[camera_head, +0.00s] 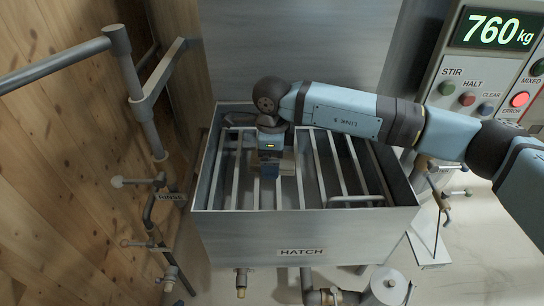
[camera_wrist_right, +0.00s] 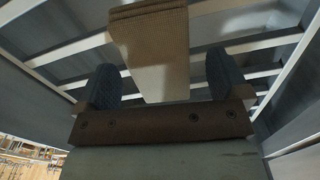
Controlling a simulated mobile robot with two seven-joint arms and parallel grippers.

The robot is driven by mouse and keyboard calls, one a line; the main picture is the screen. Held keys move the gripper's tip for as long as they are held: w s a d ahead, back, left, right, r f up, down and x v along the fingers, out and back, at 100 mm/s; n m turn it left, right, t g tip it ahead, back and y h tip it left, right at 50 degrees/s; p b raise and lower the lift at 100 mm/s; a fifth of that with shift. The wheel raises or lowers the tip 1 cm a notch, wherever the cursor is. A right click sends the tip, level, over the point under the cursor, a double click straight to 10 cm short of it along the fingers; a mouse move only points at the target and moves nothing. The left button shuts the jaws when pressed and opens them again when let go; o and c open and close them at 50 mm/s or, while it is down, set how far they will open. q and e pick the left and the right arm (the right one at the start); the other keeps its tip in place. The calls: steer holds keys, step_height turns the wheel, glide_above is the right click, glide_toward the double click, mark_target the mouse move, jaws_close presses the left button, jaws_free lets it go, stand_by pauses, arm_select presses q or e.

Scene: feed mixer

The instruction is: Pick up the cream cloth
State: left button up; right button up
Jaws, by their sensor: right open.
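The cream cloth (camera_wrist_right: 155,50) looks tan in the right wrist view and hangs in a narrow folded strip over the pale bars. A small part of the cloth (camera_head: 288,165) shows beside my gripper in the head view. My right gripper (camera_head: 270,172) points down at the bars inside the hatch box. In the right wrist view the right gripper (camera_wrist_right: 162,66) is open, one blue finger on each side of the cloth, with gaps between fingers and cloth. My left gripper is out of view.
The metal hatch box (camera_head: 300,228) has raised walls around a grid of bars, with a bent handle (camera_head: 355,199) at the right. A control panel (camera_head: 485,75) reads 760 kg. Pipes and a rinse valve (camera_head: 170,196) stand at the left.

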steer(key=shift+f, duration=0.4)
steer(key=c, duration=1)
steer(key=shift+r, duration=0.15)
